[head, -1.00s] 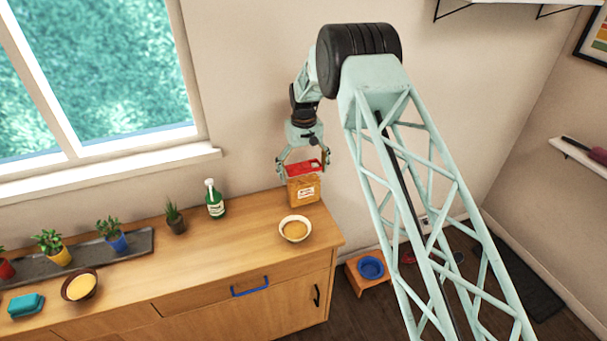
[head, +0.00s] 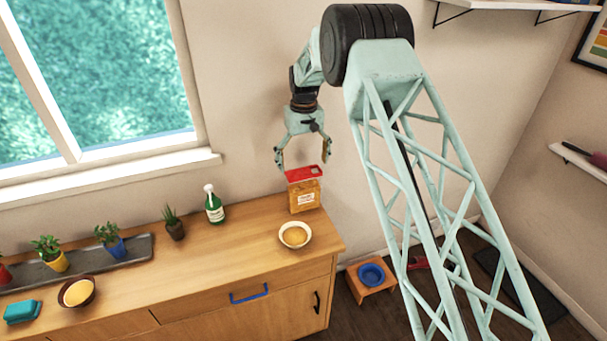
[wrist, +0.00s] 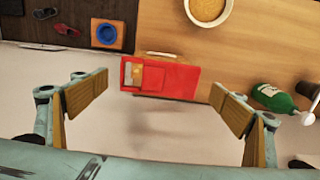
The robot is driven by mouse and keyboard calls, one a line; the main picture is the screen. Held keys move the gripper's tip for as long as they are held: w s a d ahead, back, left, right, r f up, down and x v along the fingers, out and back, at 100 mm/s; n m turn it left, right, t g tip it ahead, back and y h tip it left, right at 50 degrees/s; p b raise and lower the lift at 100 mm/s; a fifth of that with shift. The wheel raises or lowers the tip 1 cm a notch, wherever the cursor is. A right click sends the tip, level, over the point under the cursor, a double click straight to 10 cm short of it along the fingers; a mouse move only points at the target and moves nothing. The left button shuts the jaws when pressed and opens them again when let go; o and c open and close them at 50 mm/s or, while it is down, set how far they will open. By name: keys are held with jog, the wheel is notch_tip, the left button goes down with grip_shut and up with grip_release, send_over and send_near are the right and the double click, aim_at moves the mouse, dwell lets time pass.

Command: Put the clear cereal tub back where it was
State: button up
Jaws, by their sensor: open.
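The clear cereal tub (head: 305,196) with a red lid stands upright at the back right corner of the wooden counter, near the wall. Its red lid (wrist: 165,79) shows from above in the wrist view. My gripper (head: 304,164) is open and empty just above the tub, with its fingers apart and clear of the lid. In the wrist view, the two wooden-padded fingers (wrist: 160,108) are spread wide, and the lid lies ahead of and between them.
A white bowl of cereal (head: 295,235) stands on the counter in front of the tub. A green bottle (head: 214,208) and several potted plants stand to the left. A small orange stool (head: 369,292) with a blue bowl (head: 371,273) is on the floor at right.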

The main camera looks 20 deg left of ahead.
jog(key=shift+r, duration=2.45)
